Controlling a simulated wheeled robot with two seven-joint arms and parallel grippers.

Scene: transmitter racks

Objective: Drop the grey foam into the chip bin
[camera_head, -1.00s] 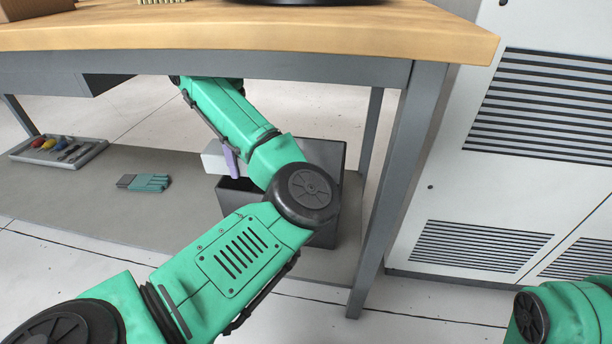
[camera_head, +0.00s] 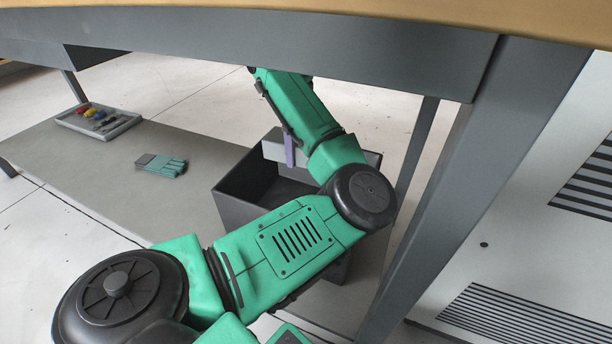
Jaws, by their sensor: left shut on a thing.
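The grey foam (camera_head: 272,149) is a pale block partly hidden behind my left forearm. My left gripper (camera_head: 289,151) shows only as a narrow purple finger against the foam; the rest is hidden by the arm. It is shut on the foam. In the picture the foam overlaps the far part of the chip bin (camera_head: 238,205), a dark open box on the shelf under the bench. I cannot tell its exact height over the bin. The visible part of the bin's inside looks dark and empty. My right gripper is not in view.
The bench edge (camera_head: 330,40) runs above my arm, and a grey bench leg (camera_head: 450,190) stands right of the bin. On the lower shelf (camera_head: 110,185) lie a glove (camera_head: 161,164) and a tray of tools (camera_head: 130,123). A vented white cabinet stands at the right.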

